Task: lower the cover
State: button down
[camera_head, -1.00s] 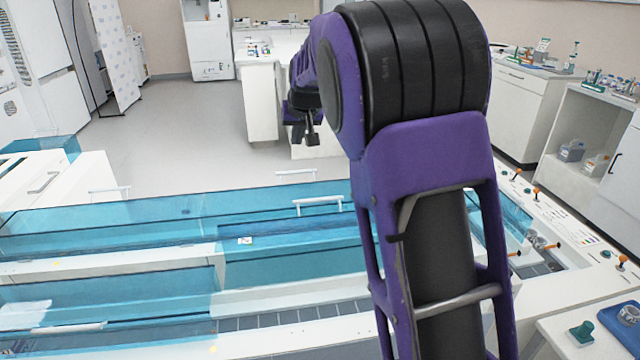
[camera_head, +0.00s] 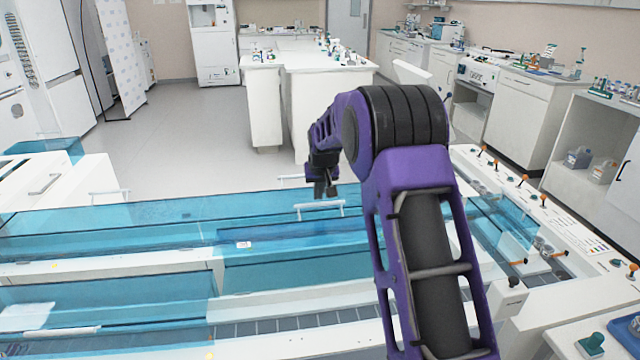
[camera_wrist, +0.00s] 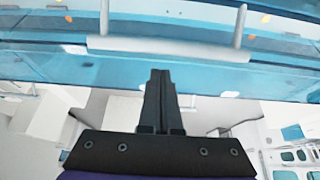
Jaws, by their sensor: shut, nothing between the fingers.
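The translucent blue cover (camera_head: 400,207) spans the long white track in the head view, with a white bar handle (camera_head: 320,209) on its far side. I cannot tell from these frames whether this panel is raised or flat. My gripper (camera_head: 326,192) hangs just above and behind that handle, with its fingers shut and empty. In the wrist view, the shut fingertips (camera_wrist: 160,73) point at a white bar handle (camera_wrist: 168,49) on two posts, close to its lower edge. Whether they touch it cannot be told. Blue panel (camera_wrist: 60,65) shows around the handle.
Other blue panels (camera_head: 110,305) cover the left of the track, with another handle (camera_head: 108,195) at the far left. Orange-tipped levers (camera_head: 523,180) line the white right edge. A white bench (camera_head: 300,75) stands behind, with open floor (camera_head: 190,140) to its left.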

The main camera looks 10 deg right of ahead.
jog(key=s, duration=0.2)
jog(key=s+r, duration=0.1)
jog(key=s, duration=0.1)
jog(key=shift+r, duration=0.1)
jog(key=shift+r, duration=0.1)
dwell(0.4)
